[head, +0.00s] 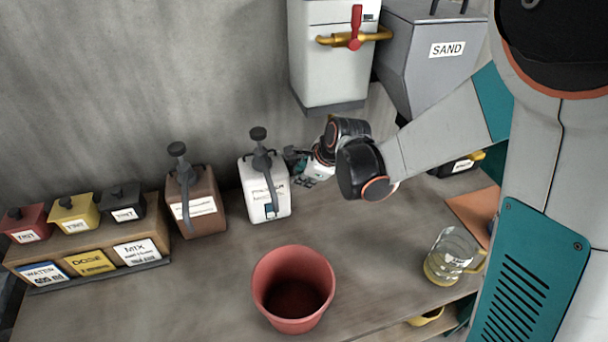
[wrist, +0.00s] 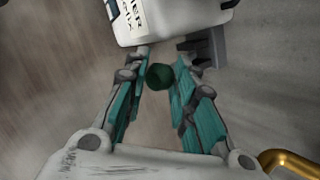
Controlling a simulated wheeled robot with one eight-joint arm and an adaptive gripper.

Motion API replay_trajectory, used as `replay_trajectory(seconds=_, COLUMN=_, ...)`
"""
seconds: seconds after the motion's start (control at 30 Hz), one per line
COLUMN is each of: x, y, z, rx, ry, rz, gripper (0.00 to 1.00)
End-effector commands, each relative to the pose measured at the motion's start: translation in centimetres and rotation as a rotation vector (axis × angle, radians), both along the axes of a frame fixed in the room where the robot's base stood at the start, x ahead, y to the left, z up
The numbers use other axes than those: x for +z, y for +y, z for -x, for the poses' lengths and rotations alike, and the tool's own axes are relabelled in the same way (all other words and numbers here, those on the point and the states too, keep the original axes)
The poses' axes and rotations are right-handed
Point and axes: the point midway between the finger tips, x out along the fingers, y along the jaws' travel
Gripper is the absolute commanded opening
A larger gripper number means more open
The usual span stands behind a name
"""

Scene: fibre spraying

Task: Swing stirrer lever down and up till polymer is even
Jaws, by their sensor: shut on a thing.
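The white polymer container (head: 277,176) stands at the back of the bench with a dark pump handle on top and a level window in front. It also shows at the top of the wrist view (wrist: 170,18). My gripper (head: 300,166) is at the right side of the container. In the wrist view my gripper (wrist: 160,68) is shut on a round dark green knob (wrist: 159,77), which looks like the end of the stirrer lever. The rest of the lever is hidden in the head view. How even the polymer is cannot be seen.
A brown container (head: 204,215) stands left of the polymer container. A red bucket (head: 292,310) stands in front. A glass jug (head: 452,250) is at the right. A white tank with a red valve (head: 355,28) and a SAND hopper (head: 420,70) hang above my arm.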

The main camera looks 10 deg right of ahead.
Motion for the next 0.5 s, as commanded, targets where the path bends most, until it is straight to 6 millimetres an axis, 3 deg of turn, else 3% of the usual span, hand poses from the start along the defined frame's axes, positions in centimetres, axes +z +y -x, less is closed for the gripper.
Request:
replay_trajectory(seconds=0.37, x=-3.8, y=-0.3, z=1.2, rx=-0.002, ry=-0.307, rz=-0.062, gripper=0.00)
replay_trajectory(seconds=0.5, x=-4.8, y=-0.3, z=1.3, rx=-0.001, ry=-0.304, rz=-0.061, gripper=0.00)
